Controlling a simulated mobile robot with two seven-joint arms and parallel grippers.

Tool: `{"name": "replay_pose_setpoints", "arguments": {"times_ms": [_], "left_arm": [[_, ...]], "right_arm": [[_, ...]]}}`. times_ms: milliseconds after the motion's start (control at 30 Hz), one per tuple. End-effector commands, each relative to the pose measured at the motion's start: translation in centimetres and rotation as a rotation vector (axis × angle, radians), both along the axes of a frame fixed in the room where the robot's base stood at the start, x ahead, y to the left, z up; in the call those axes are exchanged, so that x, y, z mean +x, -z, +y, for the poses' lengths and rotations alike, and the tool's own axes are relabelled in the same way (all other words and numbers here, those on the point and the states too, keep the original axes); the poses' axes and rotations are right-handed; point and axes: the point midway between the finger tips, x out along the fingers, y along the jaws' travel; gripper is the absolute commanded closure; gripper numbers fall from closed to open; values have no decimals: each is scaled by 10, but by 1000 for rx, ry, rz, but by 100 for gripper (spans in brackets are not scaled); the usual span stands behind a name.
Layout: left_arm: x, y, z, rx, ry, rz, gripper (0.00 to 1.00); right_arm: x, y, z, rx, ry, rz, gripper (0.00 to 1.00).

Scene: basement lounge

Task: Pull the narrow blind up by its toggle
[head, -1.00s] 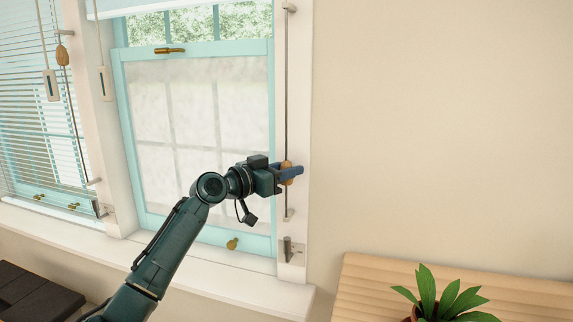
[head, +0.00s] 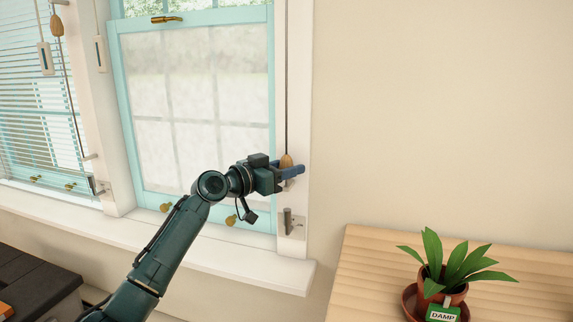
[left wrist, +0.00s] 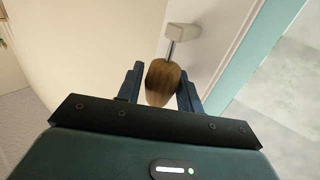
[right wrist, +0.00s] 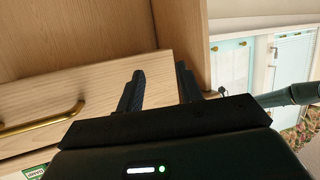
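A wooden toggle (head: 286,161) hangs on a cord (head: 286,90) along the right frame of the window. My left gripper (head: 298,171) is at the toggle, low on the frame. In the left wrist view the toggle (left wrist: 163,82) sits between the two fingers, which appear to press on both its sides. A pale bracket (left wrist: 183,31) with a short metal rod lies just beyond it. The narrow blind is above the head view and not seen now. My right gripper (right wrist: 158,88) is open and empty, in front of a wooden drawer.
A metal cleat (head: 288,221) is on the frame below the gripper, above the white sill (head: 190,250). A potted plant (head: 452,275) stands on a slatted wooden top (head: 365,280) at right. A slatted blind (head: 30,110) with another toggle (head: 57,25) is at left.

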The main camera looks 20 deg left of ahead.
Motion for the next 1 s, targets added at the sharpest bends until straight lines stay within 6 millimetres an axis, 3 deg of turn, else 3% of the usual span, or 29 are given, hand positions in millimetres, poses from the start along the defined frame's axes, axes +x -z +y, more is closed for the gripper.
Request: {"name": "replay_pose_setpoints", "arguments": {"times_ms": [367, 800, 1000], "left_arm": [[-6, -5, 6, -3, -4, -10, 61], [-78, -3, 58, 1, -4, -8, 61], [-101, -3, 73, -1, -3, -5, 61]], "right_arm": [[0, -1, 0, 2, 1, 1, 64], [0, -3, -2, 5, 7, 0, 64], [0, -1, -2, 4, 6, -1, 64]]}}
